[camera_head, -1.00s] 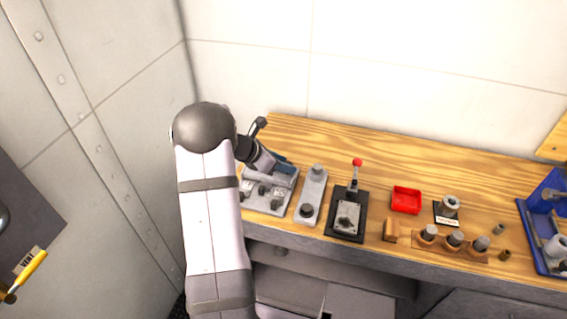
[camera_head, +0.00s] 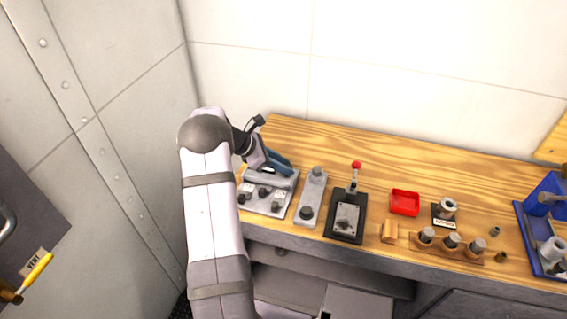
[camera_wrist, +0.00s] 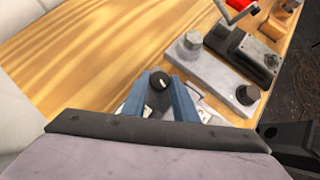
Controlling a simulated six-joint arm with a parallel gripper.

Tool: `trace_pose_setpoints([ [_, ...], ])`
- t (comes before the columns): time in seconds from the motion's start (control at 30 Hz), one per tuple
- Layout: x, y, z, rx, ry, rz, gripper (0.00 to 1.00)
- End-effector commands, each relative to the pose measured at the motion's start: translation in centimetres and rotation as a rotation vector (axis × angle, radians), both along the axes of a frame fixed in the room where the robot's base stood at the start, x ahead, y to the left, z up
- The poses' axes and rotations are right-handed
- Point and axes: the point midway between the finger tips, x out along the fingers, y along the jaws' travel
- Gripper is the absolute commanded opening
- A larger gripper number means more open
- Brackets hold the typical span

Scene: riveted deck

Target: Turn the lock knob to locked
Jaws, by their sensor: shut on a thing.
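The grey panel (camera_head: 264,208) with several dark knobs sits at the left end of the wooden bench. My gripper (camera_wrist: 162,86) has blue fingers and reaches down over this panel. In the wrist view the fingers are shut on a black knob with a white pointer mark, the lock knob (camera_wrist: 159,80). Its top shows between the fingertips. The fingers and my wrist hide most of the panel there, and I cannot read any markings around the knob. In the head view my gripper (camera_head: 278,164) covers the rear part of the panel.
Right of the panel stands a grey plate with two round posts (camera_head: 311,196), then a black-based lever with a red ball (camera_head: 355,165). Further right are a red tray (camera_head: 404,203), a wooden rack (camera_head: 440,249) with pegs, and a blue bin (camera_head: 524,225). The wood behind is clear.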

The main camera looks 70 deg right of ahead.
Motion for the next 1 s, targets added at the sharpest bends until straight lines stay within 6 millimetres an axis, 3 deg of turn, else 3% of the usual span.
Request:
trace_pose_setpoints([
  [0.4, 0.19, -0.47, -0.11, -0.002, 0.0, -0.264, 0.04],
  [1.0, 0.17, -0.67, -0.05, -0.002, 0.001, -0.445, 0.04],
])
